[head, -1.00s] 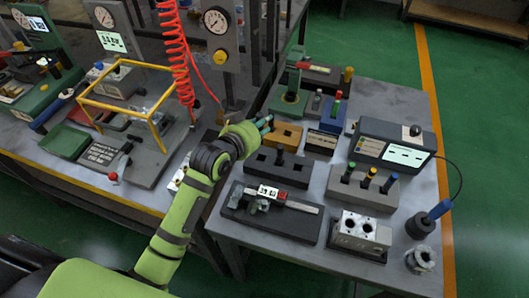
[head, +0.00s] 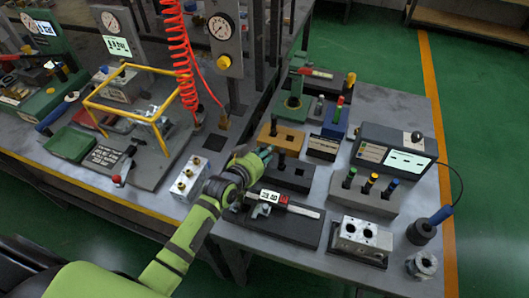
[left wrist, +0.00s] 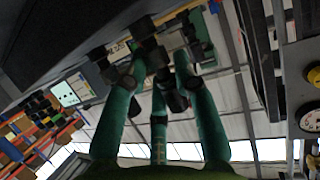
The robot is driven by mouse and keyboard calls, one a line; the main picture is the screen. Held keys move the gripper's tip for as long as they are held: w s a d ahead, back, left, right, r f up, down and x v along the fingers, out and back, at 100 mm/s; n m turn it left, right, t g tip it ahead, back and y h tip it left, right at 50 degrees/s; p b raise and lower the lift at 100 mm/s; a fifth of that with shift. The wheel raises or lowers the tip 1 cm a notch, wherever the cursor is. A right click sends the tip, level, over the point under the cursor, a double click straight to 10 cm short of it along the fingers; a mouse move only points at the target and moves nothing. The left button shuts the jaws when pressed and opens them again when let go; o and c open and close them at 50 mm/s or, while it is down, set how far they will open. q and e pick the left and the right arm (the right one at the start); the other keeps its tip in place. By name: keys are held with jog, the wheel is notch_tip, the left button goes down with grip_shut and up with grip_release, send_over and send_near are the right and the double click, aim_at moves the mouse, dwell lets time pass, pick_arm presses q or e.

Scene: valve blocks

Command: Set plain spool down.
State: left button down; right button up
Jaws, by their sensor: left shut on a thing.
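My left gripper (head: 265,153) has teal fingers and reaches the left end of a black block (head: 292,178) with a dark peg (head: 281,158) in it. In the left wrist view its fingers (left wrist: 160,72) are closed around a small dark piece (left wrist: 151,54), which looks like the plain spool. The hand hides most of the spool in the head view, and I cannot tell whether it touches the block. An orange block (head: 288,139) with a dark peg (head: 273,126) stands just behind the hand. My right gripper is not in view.
A black fixture with a clamped part (head: 285,228) lies in front of the hand. A grey block with coloured pegs (head: 365,193) and a metal two-hole block (head: 360,240) stand to the right. A silver valve block (head: 190,178) sits left of my arm. A red coiled hose (head: 181,60) hangs behind.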

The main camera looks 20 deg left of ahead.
pick_arm(q)
jog(key=shift+f, duration=0.1)
jog(key=c, duration=1)
grip_release()
jog(key=shift+r, duration=0.2)
jog(key=shift+s+a, duration=0.15)
jog(key=shift+s, duration=0.25)
jog(key=v, duration=1.1)
jog(key=shift+s+r+b, duration=0.1)
jog(key=shift+r+b, duration=0.05)
jog(key=shift+b, duration=0.2)
